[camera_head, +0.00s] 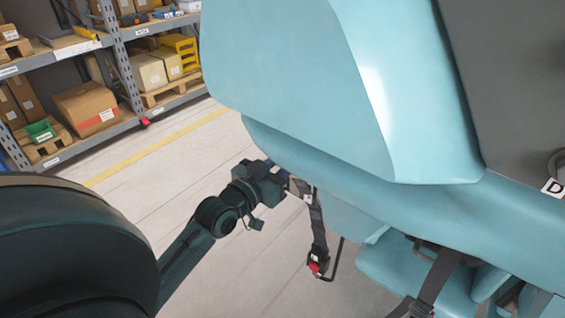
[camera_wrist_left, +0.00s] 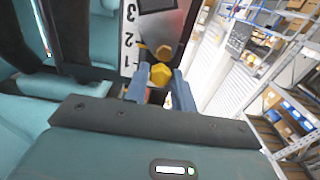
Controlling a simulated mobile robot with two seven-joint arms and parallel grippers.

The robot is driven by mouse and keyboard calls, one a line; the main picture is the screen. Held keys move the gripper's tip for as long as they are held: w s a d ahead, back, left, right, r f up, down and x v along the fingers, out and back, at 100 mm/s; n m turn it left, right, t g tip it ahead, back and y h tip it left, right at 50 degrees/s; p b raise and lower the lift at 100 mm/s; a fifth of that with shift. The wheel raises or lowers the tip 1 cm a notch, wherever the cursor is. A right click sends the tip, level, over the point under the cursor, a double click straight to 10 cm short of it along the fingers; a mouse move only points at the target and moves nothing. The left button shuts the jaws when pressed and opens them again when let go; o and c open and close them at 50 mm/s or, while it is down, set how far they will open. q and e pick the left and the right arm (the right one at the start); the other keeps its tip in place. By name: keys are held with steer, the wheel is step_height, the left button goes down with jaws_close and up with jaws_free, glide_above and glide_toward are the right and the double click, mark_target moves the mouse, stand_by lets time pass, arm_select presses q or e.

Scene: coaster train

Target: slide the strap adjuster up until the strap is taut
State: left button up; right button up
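My left gripper (camera_head: 292,186) is beside the lower edge of the teal seat shell. A pale plate (camera_head: 303,190) is at its tips, with a dark strap (camera_head: 317,228) hanging below it to a buckle with a red part (camera_head: 315,267). In the left wrist view, the two fingers (camera_wrist_left: 161,80) stand apart with a yellow hexagonal knob (camera_wrist_left: 160,73) between their tips; I cannot tell whether they press on it. A duller yellow knob (camera_wrist_left: 163,50) sits just beyond. The strap adjuster is not clearly identifiable. My right gripper is out of view.
The large teal seat shell (camera_head: 290,75) fills the upper right, close to my left gripper. Another dark strap (camera_head: 437,278) lies over a lower teal seat (camera_head: 375,268). Shelves with boxes (camera_head: 88,107) stand at the back left. The floor (camera_head: 185,160) between is clear.

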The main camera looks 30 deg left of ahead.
arm_select(q)
steer(key=o, duration=0.4)
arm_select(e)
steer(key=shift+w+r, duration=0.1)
arm_select(q)
steer(key=shift+s+a+b, duration=0.15)
steer(key=shift+s+b, duration=0.05)
steer(key=shift+s, duration=2)
steer(key=shift+s+a+b, duration=0.2)
steer(key=shift+s, duration=1.95)
steer(key=shift+s+a+b, duration=0.15)
steer(key=shift+s+b, duration=0.05)
steer(key=shift+s, duration=2)
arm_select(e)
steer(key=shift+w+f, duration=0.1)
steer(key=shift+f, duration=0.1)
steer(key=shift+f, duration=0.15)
